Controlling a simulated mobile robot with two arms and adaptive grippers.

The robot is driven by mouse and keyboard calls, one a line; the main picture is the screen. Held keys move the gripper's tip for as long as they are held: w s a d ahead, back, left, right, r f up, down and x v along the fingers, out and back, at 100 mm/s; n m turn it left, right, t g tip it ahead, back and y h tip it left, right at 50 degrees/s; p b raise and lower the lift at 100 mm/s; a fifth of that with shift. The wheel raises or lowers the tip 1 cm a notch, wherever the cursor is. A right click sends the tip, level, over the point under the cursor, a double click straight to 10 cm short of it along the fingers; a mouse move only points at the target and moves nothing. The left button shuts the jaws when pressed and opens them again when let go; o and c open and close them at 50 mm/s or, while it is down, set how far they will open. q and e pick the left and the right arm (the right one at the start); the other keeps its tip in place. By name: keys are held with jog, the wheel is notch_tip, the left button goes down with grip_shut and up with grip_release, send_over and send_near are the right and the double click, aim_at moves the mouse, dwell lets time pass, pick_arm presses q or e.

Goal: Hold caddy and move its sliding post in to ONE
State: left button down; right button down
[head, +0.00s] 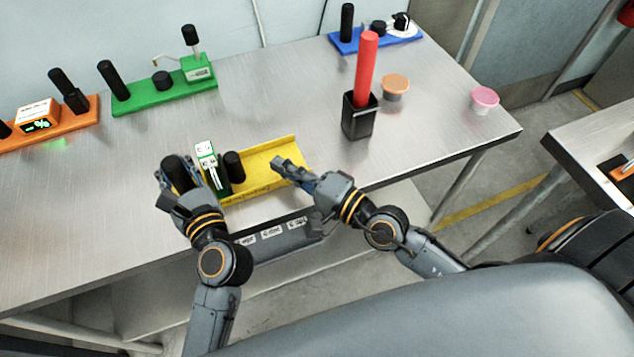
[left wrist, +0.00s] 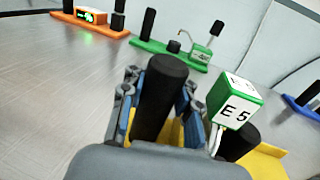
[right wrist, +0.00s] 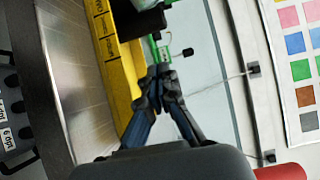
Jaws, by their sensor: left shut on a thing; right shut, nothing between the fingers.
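The yellow caddy (head: 268,160) lies at the front edge of the metal table. A black upright post (left wrist: 160,98) stands at its left end. My left gripper (head: 176,174) is shut around this post. Right of it are a white-and-green block (head: 205,156) marked E 5 in the left wrist view (left wrist: 235,105), and a shorter black post (head: 233,166). The caddy's right part is bare. My right gripper (head: 280,165) is shut and empty at its right end; contact is unclear. The front-edge lettering (right wrist: 103,30) is too small to read, so I cannot tell where ONE is.
A black cup (head: 359,118) with a red stick stands behind the caddy's right end. Orange (head: 395,87) and pink (head: 485,100) lidded pots are further right. Green (head: 150,98), orange (head: 62,124) and blue (head: 352,43) caddies stand further back. The table left of the yellow caddy is clear.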

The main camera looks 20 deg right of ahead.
jog(key=v, duration=0.8)
pick_arm(q)
jog(key=c, duration=0.8)
grip_release()
jog(key=shift+c, duration=0.2)
pick_arm(e)
jog(key=shift+r, duration=0.1)
pick_arm(q)
notch_tip(320, 180, up, 8)
jog(key=p, duration=0.7)
jog(key=shift+f, duration=0.2)
pick_arm(e)
notch_tip(320, 180, up, 7)
